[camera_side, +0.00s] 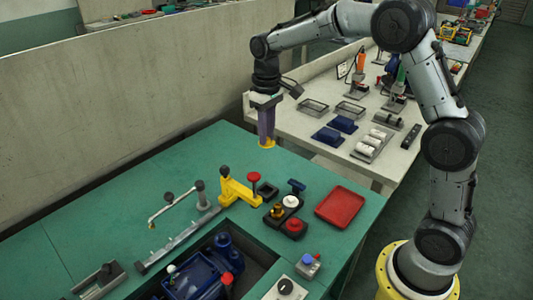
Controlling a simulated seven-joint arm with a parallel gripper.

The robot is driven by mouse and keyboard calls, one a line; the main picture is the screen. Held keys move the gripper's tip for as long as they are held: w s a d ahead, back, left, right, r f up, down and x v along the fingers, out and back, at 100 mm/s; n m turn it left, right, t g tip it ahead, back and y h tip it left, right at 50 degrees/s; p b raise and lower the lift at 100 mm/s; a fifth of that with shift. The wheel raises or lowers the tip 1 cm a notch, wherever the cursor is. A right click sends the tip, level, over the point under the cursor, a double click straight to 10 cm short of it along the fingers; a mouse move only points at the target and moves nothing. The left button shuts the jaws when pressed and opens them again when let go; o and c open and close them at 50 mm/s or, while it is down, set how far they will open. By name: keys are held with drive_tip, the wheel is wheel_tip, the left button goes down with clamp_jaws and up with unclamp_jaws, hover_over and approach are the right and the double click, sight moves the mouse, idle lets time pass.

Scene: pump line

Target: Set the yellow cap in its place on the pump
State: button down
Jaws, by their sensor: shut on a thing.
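My gripper (267,134) is shut on the yellow cap (267,145) and points straight down. It holds the cap in the air, which appears near the back edge of the green table (120,200). Only a thin lower part of the cap shows below the fingers. The blue pump (200,272) sits in a dark recess at the front of the table, to the lower left of my gripper. The cap's place on the pump cannot be made out.
A yellow clamp (237,191) with a red knob stands behind the pump. A dark holder with coloured knobs (294,225) and a red tray (340,207) lie to the right. A jointed grey arm on a rail (180,238) is to the left. The back left table is clear.

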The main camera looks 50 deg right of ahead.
wheel_tip(320, 180, up, 2)
drive_tip(key=s+a+n, duration=0.2)
drive_tip(key=a+n, duration=0.1)
drive_tip(key=a, duration=0.8)
drive_tip(key=s+a+n, duration=0.2)
drive_tip(key=a+n, duration=0.1)
drive_tip(key=a, duration=0.8)
drive_tip(key=shift+d+f, duration=0.15)
drive_tip(key=shift+f, duration=3.85)
drive_tip(key=shift+d+f, duration=0.1)
drive_tip(key=shift+f, duration=3.85)
drive_tip(key=shift+f, duration=0.2)
drive_tip(key=c, duration=0.7)
unclamp_jaws()
drive_tip(key=shift+r, duration=0.1)
